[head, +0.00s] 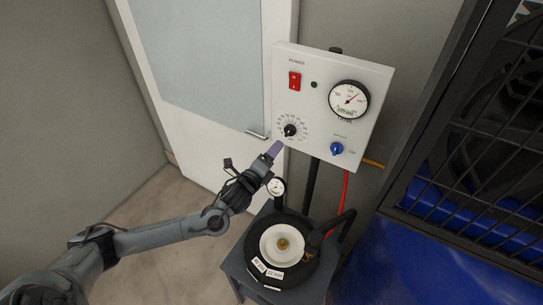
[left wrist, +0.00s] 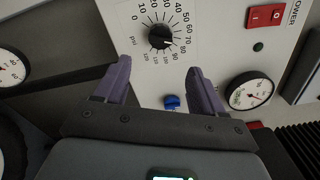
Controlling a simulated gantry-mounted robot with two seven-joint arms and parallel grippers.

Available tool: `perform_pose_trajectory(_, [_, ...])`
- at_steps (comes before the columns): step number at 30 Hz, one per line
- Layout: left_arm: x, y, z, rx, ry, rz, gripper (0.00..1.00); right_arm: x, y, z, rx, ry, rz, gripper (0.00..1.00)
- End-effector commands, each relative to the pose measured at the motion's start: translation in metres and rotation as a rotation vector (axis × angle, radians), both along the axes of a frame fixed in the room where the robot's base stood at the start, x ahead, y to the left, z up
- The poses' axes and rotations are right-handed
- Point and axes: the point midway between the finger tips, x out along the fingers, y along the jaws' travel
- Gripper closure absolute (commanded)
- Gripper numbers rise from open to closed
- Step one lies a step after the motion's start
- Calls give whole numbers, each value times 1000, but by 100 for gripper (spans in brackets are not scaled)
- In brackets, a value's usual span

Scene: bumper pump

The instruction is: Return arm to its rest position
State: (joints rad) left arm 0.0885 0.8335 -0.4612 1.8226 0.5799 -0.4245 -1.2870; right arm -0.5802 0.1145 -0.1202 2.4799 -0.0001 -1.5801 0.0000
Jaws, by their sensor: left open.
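My left arm reaches in from the left in the head view, and its gripper (head: 273,151) is just below the black dial knob (head: 290,131) on the white control panel (head: 318,68). In the left wrist view the two purple fingers of the gripper (left wrist: 157,88) are spread apart with nothing between them. The black dial knob (left wrist: 160,37) shows beyond the fingertips, apart from them. The panel also carries a red power switch (head: 295,81), a round gauge (head: 349,100) and a blue knob (head: 337,149). My right gripper is not in view.
Below the panel, a black round pump unit (head: 253,244) with a white dish (head: 269,233) and a small gauge (head: 276,187) sits on a grey stand (head: 236,271). A blue machine with a black grille (head: 470,130) fills the right side. A door (head: 205,60) stands behind; open floor lies left.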

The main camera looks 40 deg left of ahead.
Motion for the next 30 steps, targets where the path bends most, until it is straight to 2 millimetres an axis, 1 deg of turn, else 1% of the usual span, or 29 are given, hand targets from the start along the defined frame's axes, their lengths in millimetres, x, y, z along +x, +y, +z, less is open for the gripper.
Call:
perform_pose_trajectory(3, [-3, 0, 0, 1, 1, 0, 31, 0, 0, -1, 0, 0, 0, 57])
perform_pose_trajectory(16, [-4, 0, -1, 0, 4, 1, 31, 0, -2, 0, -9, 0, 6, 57])
perform_pose_trajectory(18, [-8, -1, -6, -1, 20, 0, 31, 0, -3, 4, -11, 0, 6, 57])
perform_pose_trajectory(20, [-14, -5, -17, -13, 43, 0, 31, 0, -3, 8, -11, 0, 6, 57])
perform_pose_trajectory(23, [-34, -18, -43, -71, 100, 4, 31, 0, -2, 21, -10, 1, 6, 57])
perform_pose_trajectory(24, [-46, -30, -52, -115, 124, 4, 31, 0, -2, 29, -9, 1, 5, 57])
perform_pose_trajectory(26, [-68, -54, -64, -198, 166, -4, 31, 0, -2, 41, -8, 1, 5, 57])
perform_pose_trajectory(27, [-86, -73, -71, -268, 211, -2, 31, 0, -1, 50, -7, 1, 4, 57])
perform_pose_trajectory(29, [-115, -101, -79, -410, 292, 15, 31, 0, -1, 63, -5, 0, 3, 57])
perform_pose_trajectory(30, [-137, -118, -82, -529, 353, 39, 31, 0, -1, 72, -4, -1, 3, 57])
